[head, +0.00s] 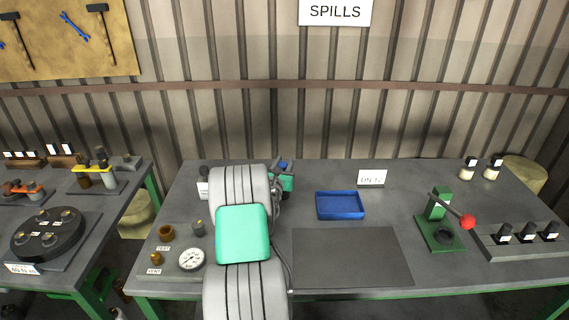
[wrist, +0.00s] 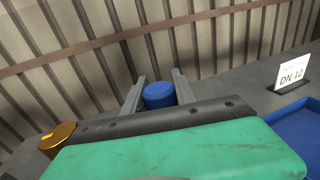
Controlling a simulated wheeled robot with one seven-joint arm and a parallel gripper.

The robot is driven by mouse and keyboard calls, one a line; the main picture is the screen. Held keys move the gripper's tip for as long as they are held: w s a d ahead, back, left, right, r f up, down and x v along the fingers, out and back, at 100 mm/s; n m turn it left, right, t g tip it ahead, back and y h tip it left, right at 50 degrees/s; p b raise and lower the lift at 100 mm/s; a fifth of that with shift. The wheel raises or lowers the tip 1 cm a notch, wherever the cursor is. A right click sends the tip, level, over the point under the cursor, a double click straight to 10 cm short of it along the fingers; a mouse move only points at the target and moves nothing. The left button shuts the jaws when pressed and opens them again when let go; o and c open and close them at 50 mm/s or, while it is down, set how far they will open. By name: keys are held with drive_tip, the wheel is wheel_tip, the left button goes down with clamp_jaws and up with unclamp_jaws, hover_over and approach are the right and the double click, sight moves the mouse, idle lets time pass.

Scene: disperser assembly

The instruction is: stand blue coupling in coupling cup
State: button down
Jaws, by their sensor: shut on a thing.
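The blue coupling (wrist: 160,96) stands between the two grey fingers of my gripper (wrist: 158,82) in the wrist view. The fingers are closed around its sides, and its rounded top shows between them. In the head view, a small patch of the blue coupling (head: 284,165) shows at the far edge of the table, just right of my arm. My arm hides most of my gripper there. I cannot make out a coupling cup for certain; the area under and behind the gripper is hidden.
A blue tray (head: 340,205) lies right of my arm, with a DN 12 sign (head: 371,178) behind it. A dark mat (head: 352,257) lies in front, bare. A gauge (head: 192,259) and small brown cup (head: 166,232) sit left. A green press (head: 440,222) stands right.

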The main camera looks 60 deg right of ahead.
drive_tip(key=shift+f+b, duration=1.45)
drive_tip(key=shift+f, duration=0.5)
drive_tip(key=c, duration=1.3)
unclamp_jaws()
drive_tip(key=shift+r, duration=0.1)
drive_tip(key=o, duration=0.4)
drive_tip(key=r, duration=0.4)
drive_tip(key=shift+s+a+r, duration=0.1)
drive_tip(key=shift+s+a, duration=0.1)
drive_tip(key=shift+a, duration=0.2)
drive_tip(key=s+a+r, duration=0.2)
drive_tip(key=a+r, duration=0.1)
drive_tip(key=a, duration=0.1)
drive_tip(key=s+a+r, duration=0.2)
drive_tip(key=a, duration=0.1)
drive_tip(key=s+a+r, duration=0.2)
drive_tip(key=a+r, duration=0.1)
drive_tip(key=a, duration=0.1)
drive_tip(key=shift+s+a+r+b, duration=0.1)
drive_tip(key=shift+a+r+b, duration=0.2)
drive_tip(key=shift+r+b, duration=0.05)
